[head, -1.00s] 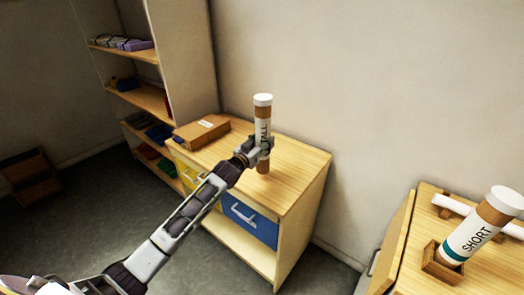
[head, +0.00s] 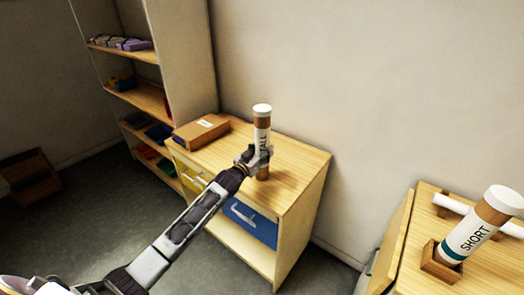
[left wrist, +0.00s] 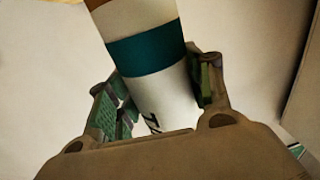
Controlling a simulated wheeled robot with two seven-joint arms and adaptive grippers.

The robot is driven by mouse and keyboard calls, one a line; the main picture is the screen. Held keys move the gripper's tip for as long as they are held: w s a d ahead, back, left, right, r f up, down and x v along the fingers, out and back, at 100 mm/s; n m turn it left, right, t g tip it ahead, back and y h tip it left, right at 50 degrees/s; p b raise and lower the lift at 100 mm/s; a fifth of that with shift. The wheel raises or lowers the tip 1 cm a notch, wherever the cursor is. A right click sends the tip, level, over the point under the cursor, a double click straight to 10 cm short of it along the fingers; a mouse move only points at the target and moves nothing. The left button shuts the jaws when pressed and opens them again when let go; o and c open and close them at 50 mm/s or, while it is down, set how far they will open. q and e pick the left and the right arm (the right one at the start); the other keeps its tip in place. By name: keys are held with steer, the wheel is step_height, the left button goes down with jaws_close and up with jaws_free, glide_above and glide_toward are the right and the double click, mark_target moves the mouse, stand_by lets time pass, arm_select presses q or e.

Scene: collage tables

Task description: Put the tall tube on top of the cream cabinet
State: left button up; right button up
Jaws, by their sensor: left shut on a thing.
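The tall tube (head: 262,135) is a white and brown cylinder marked TALL. It stands about upright over the wood top of the cream cabinet (head: 303,218), which has a yellow and a blue drawer. My left gripper (head: 258,160) is shut around the tube's lower half. The tube's bottom looks at or very near the cabinet top; I cannot tell whether it touches. In the left wrist view the tube (left wrist: 155,55), with a teal band, lies between my left fingers (left wrist: 160,95). My right gripper is not in view.
A brown box (head: 201,131) lies on the cabinet top, left of the tube. The top is clear right of it. A short tube (head: 475,232) stands in a wooden holder on a table at right. A shelf unit (head: 183,60) stands at left.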

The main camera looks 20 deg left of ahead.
arm_select(q)
steer(key=shift+f, duration=0.1)
steer(key=o, duration=1.1)
steer(key=shift+s, duration=0.1)
steer(key=v, duration=1.1)
steer(key=shift+s+b, duration=0.35)
steer(key=shift+s, duration=0.05)
stand_by(0.7)
